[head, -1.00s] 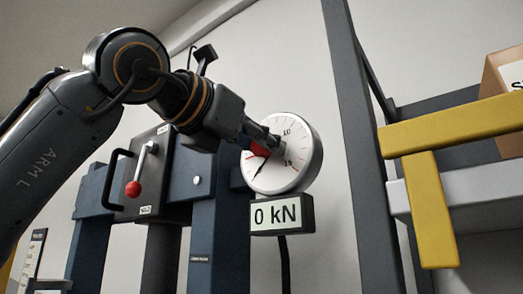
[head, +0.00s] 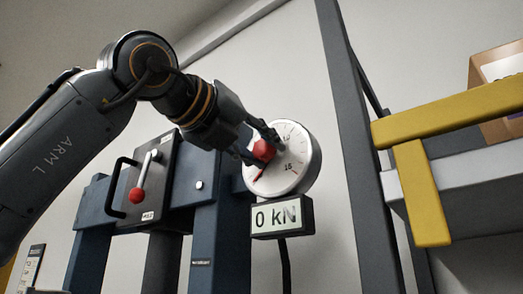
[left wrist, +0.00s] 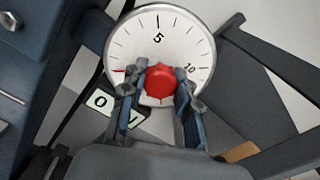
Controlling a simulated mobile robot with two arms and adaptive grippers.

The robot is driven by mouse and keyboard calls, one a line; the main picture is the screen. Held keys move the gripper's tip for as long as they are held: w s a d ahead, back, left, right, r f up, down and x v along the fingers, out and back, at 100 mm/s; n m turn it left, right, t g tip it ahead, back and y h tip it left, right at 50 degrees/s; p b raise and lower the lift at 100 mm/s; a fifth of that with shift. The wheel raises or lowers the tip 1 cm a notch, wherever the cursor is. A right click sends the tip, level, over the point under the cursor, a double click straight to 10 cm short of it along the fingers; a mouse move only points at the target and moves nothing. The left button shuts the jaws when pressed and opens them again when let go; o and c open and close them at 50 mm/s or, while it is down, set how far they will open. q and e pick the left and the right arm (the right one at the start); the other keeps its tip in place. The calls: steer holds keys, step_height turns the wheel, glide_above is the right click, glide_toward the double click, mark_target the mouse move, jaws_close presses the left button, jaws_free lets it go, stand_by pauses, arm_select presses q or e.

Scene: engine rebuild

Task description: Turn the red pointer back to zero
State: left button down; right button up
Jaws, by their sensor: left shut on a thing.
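The round white gauge (head: 291,180) is on the wall side of the blue machine, with a red knob (head: 264,150) at its middle. My left gripper (head: 257,144) has its fingers on either side of the knob and is shut on it. The left wrist view shows the knob (left wrist: 160,82) between the fingertips (left wrist: 160,88). A red pointer (head: 259,175) shows at the dial's lower left. Its red tip (left wrist: 119,70) is at the dial's left in the left wrist view; the numeral there is not readable. The fingers hide part of the dial. My right gripper is out of view.
A display (head: 282,217) below the gauge reads 0 kN. A red-knobbed lever (head: 137,194) is on the dark box to the left. A dark post (head: 350,130) and a shelf with a yellow bar (head: 450,112) stand to the right.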

arm_select(q)
steer(key=shift+d+f, duration=0.1)
steer(key=shift+f, duration=0.15)
stand_by(0.3)
steer(key=c, duration=1)
jaws_free()
steer(key=shift+r, duration=0.1)
steer(key=v, duration=1.2)
